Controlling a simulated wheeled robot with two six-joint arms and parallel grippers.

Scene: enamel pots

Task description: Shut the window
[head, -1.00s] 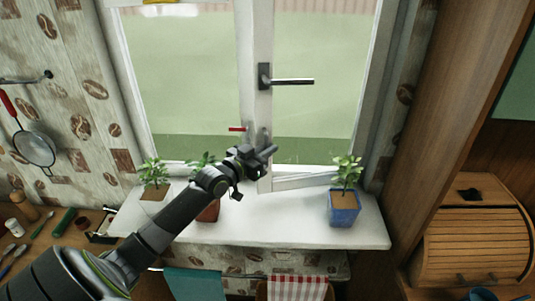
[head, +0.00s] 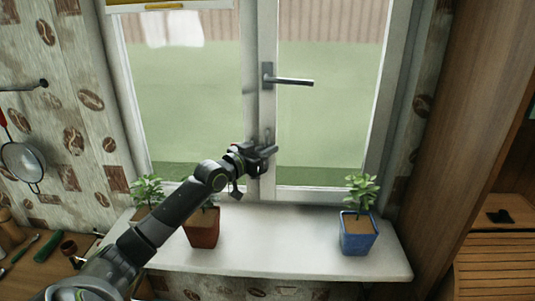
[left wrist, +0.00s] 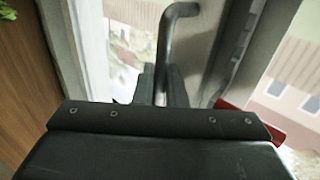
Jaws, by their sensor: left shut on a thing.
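The window's right sash (head: 320,195) stands about level with the frame, its lower edge nearly straight along the sill; I cannot tell whether a thin gap is left. A dark lever handle (head: 292,81) on its left upright points right. My left gripper (head: 268,151) is below that lever, at the sash's lower left. It is shut on a grey bent pull handle (left wrist: 178,12), which runs down between the fingers (left wrist: 161,85) in the left wrist view. In the head view the gripper hides much of this handle. My right gripper is not in view.
The white sill (head: 285,250) holds a blue pot (head: 357,238) with a plant at right and a brown pot (head: 202,232) below my left arm. Another plant (head: 146,190) stands at left, partly behind my arm. The sill's middle is clear.

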